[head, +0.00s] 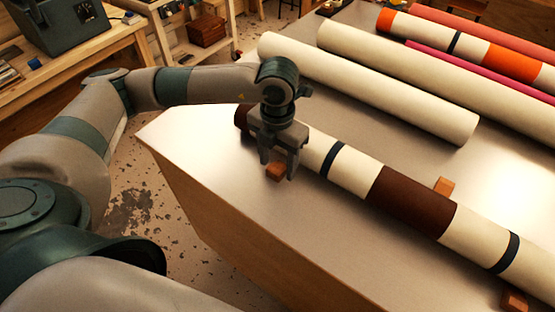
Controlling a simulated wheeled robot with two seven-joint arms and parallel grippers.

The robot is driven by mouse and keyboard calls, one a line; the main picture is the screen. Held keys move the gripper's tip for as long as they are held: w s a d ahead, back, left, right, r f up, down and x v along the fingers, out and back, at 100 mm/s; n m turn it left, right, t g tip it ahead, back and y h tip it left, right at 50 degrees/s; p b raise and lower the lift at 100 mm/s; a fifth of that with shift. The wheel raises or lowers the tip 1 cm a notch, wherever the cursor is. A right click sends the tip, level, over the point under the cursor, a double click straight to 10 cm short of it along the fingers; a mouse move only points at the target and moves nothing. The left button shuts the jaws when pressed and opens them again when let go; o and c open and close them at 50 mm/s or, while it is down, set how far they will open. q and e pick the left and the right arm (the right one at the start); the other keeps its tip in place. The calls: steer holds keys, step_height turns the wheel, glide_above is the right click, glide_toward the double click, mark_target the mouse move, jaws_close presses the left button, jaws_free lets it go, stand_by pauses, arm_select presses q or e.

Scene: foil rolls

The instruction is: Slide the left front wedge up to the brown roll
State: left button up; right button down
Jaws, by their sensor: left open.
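The brown roll (415,203), cream with dark brown sections and dark blue straps, lies slantwise along the table's near side. The left front wedge (275,172), a small orange-brown block, sits on the table in front of the roll's left part. My left gripper (279,170) points down over the wedge, fingers open, with the wedge showing between and below the fingertips. The gripper hides part of the roll and the wedge's back side, so I cannot tell whether wedge and roll touch. My right gripper is out of view.
Another wedge (444,186) stands behind the roll, and one (515,300) in front at lower right. Cream rolls (370,88) and an orange-banded roll (470,48) lie farther back. The metal tabletop (190,132) is bare at the near left, up to its edge.

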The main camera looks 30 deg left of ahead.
arm_select(q)
steer(key=c, duration=1.1)
steer(key=shift+w, duration=0.15)
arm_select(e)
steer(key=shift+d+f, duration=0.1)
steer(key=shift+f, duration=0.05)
arm_select(q)
steer(key=shift+w+b, duration=0.35)
steer(key=shift+w, duration=0.05)
steer(key=shift+w+d, duration=0.1)
steer(key=shift+w, duration=0.3)
steer(key=shift+w+d, duration=0.1)
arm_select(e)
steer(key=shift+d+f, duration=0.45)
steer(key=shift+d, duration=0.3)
